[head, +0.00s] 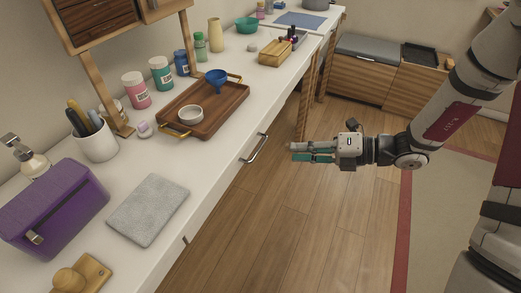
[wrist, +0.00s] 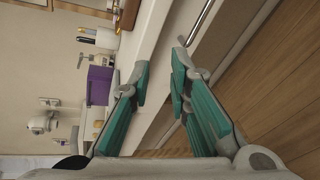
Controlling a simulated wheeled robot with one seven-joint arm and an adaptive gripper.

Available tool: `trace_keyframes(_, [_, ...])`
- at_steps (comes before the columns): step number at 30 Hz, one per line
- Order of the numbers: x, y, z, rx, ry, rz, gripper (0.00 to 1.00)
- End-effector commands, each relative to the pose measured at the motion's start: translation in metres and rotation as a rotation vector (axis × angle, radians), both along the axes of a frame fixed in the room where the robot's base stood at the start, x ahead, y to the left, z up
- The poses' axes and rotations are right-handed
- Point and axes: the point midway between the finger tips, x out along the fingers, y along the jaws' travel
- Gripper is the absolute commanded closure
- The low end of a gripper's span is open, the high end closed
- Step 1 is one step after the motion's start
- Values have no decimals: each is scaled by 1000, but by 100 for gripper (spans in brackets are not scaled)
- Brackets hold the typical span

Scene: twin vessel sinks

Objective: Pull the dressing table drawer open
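The dressing table is a long white counter; its drawer front (head: 237,172) faces right, toward the floor. A curved metal bar handle (head: 255,148) sits on that front. The handle also shows in the wrist view (wrist: 199,24), near the top and beyond my right-hand finger. My gripper (head: 292,152) is to the right of the handle, apart from it, over the open floor. In the wrist view my gripper (wrist: 160,66) has its teal fingers spread with nothing between them. The drawer looks closed, flush with the front.
On the top are a wooden tray (head: 225,112) with a white bowl and blue funnel, a grey cloth (head: 148,210), a purple case (head: 55,208) and several jars. The wooden floor (head: 320,220) beside the table is clear. A low bench (head: 360,85) stands at the back.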

Motion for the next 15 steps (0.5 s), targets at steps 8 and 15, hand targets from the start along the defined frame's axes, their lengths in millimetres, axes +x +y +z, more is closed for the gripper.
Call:
trace_keyframes(8, [33,-11,-63,150,265,-218,82])
trace_keyframes(15, [42,7,-70,162,283,-232,82])
